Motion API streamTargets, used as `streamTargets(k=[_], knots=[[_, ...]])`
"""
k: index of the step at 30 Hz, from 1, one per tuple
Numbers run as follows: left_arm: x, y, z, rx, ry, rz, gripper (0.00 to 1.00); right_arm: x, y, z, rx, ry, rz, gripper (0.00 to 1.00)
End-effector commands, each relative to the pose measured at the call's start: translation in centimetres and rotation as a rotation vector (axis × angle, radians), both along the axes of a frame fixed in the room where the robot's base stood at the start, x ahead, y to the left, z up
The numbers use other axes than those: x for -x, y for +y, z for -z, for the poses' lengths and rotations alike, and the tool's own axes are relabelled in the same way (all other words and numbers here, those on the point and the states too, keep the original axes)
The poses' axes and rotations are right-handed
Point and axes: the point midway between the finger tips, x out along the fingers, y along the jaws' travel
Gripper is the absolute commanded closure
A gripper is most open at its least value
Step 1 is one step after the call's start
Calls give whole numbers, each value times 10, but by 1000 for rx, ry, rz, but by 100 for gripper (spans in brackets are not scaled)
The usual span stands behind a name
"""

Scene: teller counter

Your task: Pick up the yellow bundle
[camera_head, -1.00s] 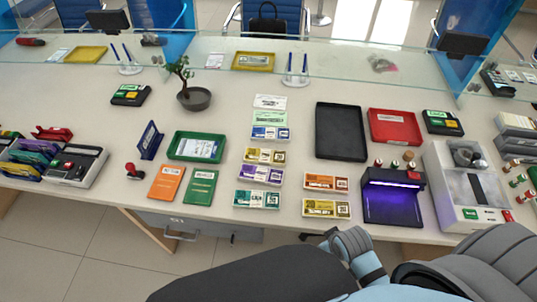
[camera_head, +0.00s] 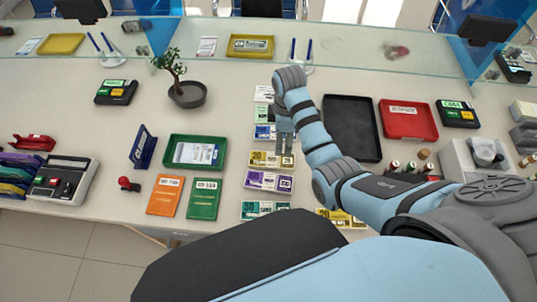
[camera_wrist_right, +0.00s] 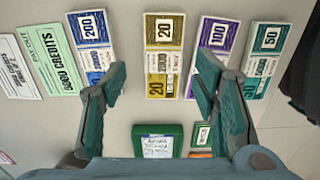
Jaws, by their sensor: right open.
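A yellow bundle (camera_head: 262,159) marked 20 lies flat in a column of bundles near the middle of the counter. It also shows in the right wrist view (camera_wrist_right: 163,57), between a blue and a purple bundle. My right gripper (camera_head: 284,152) is above it, fingers pointing down and partly covering it in the head view. In the right wrist view the gripper (camera_wrist_right: 160,75) is open and empty; the yellow bundle lies between the finger lines. A second yellow bundle (camera_head: 342,217) lies at the front edge, partly hidden by my right arm. My left gripper is not in view.
The purple bundle (camera_head: 268,180) and blue bundle (camera_wrist_right: 91,42) lie close on either side. A green tray (camera_head: 194,152) is to the left. A black tray (camera_head: 350,125) and red tray (camera_head: 408,120) are to the right. A glass screen runs along the back.

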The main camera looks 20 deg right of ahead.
Motion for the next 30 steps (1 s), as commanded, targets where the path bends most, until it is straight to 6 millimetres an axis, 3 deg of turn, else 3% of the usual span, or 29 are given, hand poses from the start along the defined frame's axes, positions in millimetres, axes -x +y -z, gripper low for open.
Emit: streamTargets(k=[3, 9, 15, 23, 30], knots=[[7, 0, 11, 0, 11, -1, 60, 3, -4, 36, 2, 3, 9, 45], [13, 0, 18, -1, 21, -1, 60, 1, -2, 65, 1, 0, 11, 45], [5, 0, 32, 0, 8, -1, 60, -3, 8, 103, 2, 0, 9, 45], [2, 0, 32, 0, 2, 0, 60, -3, 8, 110, 2, -4, 8, 45], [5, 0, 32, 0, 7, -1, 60, -3, 9, 109, 2, -4, 8, 80]])
